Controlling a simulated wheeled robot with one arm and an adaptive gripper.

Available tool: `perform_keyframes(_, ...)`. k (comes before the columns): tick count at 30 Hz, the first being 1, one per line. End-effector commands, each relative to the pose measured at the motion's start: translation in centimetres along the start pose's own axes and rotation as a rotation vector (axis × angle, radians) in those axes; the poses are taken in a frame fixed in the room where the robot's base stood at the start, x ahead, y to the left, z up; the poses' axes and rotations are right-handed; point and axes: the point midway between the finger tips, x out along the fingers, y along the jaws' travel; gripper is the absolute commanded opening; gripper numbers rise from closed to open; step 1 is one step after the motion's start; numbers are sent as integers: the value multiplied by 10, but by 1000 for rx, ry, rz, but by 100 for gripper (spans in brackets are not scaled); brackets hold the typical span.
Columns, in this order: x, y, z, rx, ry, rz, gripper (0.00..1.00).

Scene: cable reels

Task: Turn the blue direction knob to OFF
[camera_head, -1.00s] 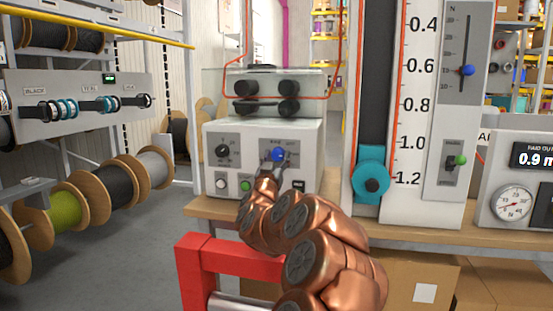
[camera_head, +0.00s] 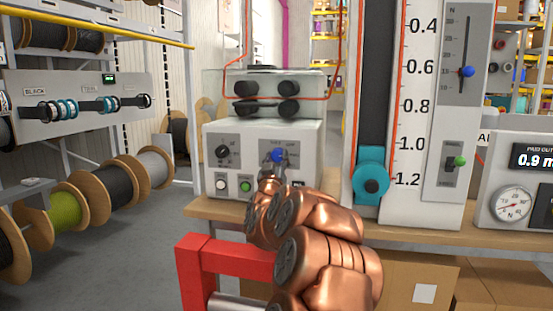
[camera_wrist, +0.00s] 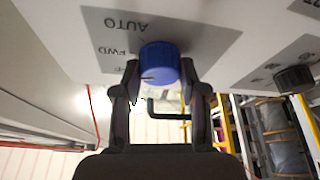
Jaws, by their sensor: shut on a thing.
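The blue direction knob (camera_head: 278,155) is on a grey label plate on the white control box (camera_head: 308,150). In the wrist view the blue knob (camera_wrist: 160,62) sits between the two fingers of my gripper (camera_wrist: 160,76), which is shut on it. A small dark mark shows low on the knob's left side. Upside-down lettering reads AUTO and FWD, with a partly hidden label ending in FF below them. In the head view my copper arm hides much of my gripper (camera_head: 270,172).
A black knob (camera_head: 222,152), a white button (camera_head: 221,184) and a green button (camera_head: 245,186) are on the same box. A tall measuring scale with a teal wheel (camera_head: 371,185) stands to the right. A red frame (camera_head: 190,270) is below.

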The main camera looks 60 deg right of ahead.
Motion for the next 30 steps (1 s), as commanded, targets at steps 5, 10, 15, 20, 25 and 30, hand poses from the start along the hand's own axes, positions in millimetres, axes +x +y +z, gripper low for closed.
perform_keyframes(5, 0, 3, 0, -147, 1, -56, 7)
perform_keyframes(10, 0, 3, 0, -274, 1, -109, 7)
perform_keyframes(15, 0, 3, 0, -379, -1, -154, 7)
perform_keyframes(20, 0, 3, 0, -449, 0, -183, 7)
perform_keyframes(25, 0, 3, -1, -493, 1, -202, 7)
perform_keyframes(30, 0, 2, -1, -510, 0, -211, 7)
